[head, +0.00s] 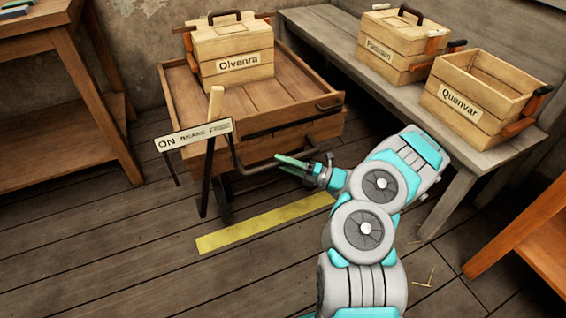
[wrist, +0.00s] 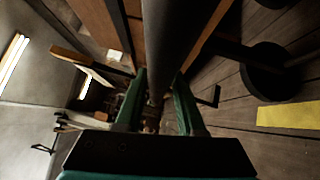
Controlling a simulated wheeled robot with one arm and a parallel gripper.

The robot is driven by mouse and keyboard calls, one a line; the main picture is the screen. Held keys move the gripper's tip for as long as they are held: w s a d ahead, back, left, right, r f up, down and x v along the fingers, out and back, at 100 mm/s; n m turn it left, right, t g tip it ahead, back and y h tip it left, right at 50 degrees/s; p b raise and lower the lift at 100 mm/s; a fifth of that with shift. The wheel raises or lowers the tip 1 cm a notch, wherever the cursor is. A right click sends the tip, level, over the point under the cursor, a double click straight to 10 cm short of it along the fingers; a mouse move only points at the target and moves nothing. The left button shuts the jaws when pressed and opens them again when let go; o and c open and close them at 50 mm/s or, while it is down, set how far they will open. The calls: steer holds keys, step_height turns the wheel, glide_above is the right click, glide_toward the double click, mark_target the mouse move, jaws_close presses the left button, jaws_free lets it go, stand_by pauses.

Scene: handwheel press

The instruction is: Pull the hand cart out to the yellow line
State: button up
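The hand cart (head: 300,128) is a wooden tray cart standing behind the yellow line (head: 230,237) in the head view. A dark bar handle (head: 255,168) sticks out from its front. My gripper (head: 291,162) is at this handle, with its green fingers on either side of it. In the wrist view the dark bar (wrist: 170,45) runs between the two fingers (wrist: 160,85) and appears to fill the gap. A lever with a wooden grip (head: 216,102) stands upright at the cart's front left, beside a sign (head: 193,135) reading "ON BRAKE FIRST", the last word unclear.
A box labelled Olvenra (head: 235,60) sits on the cart. A grey bench (head: 455,160) at the right carries boxes Pacvarn (head: 390,50) and Quenvar (head: 470,100). A wooden table (head: 70,60) stands at the left. The floor in front of the line is mostly clear.

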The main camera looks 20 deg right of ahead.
steer(key=shift+o, duration=1.4)
steer(key=v, duration=0.7)
steer(key=shift+s+d, duration=0.2)
steer(key=shift+d, duration=0.1)
steer(key=shift+d+f, duration=0.1)
